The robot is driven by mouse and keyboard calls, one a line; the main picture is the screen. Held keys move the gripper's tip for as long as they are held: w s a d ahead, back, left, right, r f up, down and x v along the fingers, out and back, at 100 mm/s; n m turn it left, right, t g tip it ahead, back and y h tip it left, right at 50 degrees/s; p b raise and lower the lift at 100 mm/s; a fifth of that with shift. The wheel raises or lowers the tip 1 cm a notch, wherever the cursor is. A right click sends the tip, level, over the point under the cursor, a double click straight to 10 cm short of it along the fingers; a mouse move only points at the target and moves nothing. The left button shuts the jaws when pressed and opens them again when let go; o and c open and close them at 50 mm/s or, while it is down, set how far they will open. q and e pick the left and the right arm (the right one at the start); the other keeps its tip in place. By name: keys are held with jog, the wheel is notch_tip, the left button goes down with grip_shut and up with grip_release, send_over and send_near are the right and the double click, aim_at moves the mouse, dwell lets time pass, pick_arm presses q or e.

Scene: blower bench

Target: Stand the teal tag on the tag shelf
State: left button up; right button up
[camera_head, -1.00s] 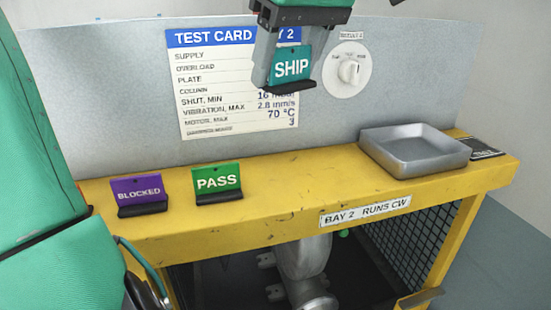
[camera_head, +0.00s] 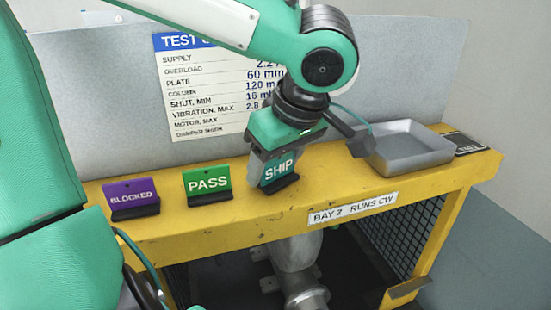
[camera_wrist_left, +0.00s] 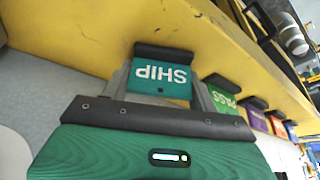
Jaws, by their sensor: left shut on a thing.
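The teal tag (camera_head: 279,171) reads SHIP and has a black foot along its lower edge. My left gripper (camera_head: 276,165) is shut on it, with a finger at each side. The tag is close to upright, slightly turned in the head view, over the yellow shelf (camera_head: 235,210), right of the green PASS tag (camera_head: 208,180). In the left wrist view the teal tag (camera_wrist_left: 160,77) is between my left fingers (camera_wrist_left: 160,92), its black foot against or just off the yellow surface; I cannot tell which. My right gripper is not in view.
A purple BLOCKED tag (camera_head: 131,195) stands left of PASS. A grey metal tray (camera_head: 408,153) sits on the shelf at right. A test card (camera_head: 195,95) is on the grey panel behind, partly hidden by my left arm. The left wrist view shows an orange tag (camera_wrist_left: 279,126) farther along.

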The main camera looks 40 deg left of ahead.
pick_arm(q)
jog(key=shift+s, duration=0.1)
jog(key=shift+f, duration=0.15)
jog(key=o, duration=1)
jog(key=shift+c, duration=0.2)
jog(key=shift+r, duration=0.35)
jog(key=shift+d+r, duration=0.2)
jog(key=shift+r, duration=0.1)
jog(key=b+v, duration=0.2)
jog(key=v, duration=0.9)
